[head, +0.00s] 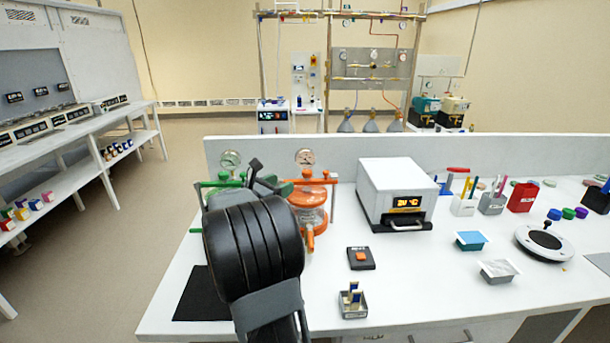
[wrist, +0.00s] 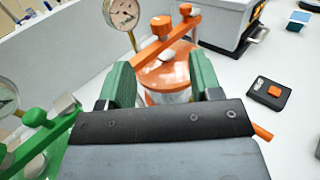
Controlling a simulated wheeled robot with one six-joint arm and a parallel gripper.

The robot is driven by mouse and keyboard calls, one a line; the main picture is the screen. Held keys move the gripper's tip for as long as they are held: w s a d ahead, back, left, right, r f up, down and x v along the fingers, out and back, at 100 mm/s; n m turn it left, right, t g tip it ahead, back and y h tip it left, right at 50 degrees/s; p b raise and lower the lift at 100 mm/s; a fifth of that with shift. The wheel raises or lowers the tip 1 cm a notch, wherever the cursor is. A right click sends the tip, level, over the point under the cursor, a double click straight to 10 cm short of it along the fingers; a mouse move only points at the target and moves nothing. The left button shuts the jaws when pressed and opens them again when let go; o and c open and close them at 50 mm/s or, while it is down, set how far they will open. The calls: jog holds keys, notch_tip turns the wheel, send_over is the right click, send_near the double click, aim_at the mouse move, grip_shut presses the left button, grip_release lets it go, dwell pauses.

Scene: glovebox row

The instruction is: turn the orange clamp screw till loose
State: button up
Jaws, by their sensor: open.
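The orange clamp screw (wrist: 161,27) is a knob standing upright on an orange crossbar over a clear vessel with an orange lid (wrist: 168,72). It also shows in the head view (head: 307,173), at the back of the bench just right of my arm. My gripper (wrist: 160,70) is open, with its two green fingers apart and nothing held. In the wrist view the fingers flank the near part of the orange lid, and the knob shows beyond their tips, between them. I cannot tell the exact gap to the knob. My arm hides part of the vessels in the head view.
A green-clamped vessel (wrist: 40,135) with its own gauge stands on the left, close to my gripper. An orange vessel's gauge (head: 305,157) rises behind the crossbar. A white heater box (head: 398,185) stands to the right. A black switch box (head: 361,258) lies in front of it.

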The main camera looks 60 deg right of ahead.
aim_at(304, 173)
jog(key=d, duration=0.3)
jog(key=s+d+p, duration=0.1)
jog(key=d, duration=0.7)
jog(key=shift+s, duration=0.4)
jog(key=c, duration=0.9)
jog(key=shift+c, duration=0.2)
jog(key=shift+f+t+b, duration=0.1)
jog(key=shift+t+b, duration=0.2)
jog(key=shift+b, duration=0.15)
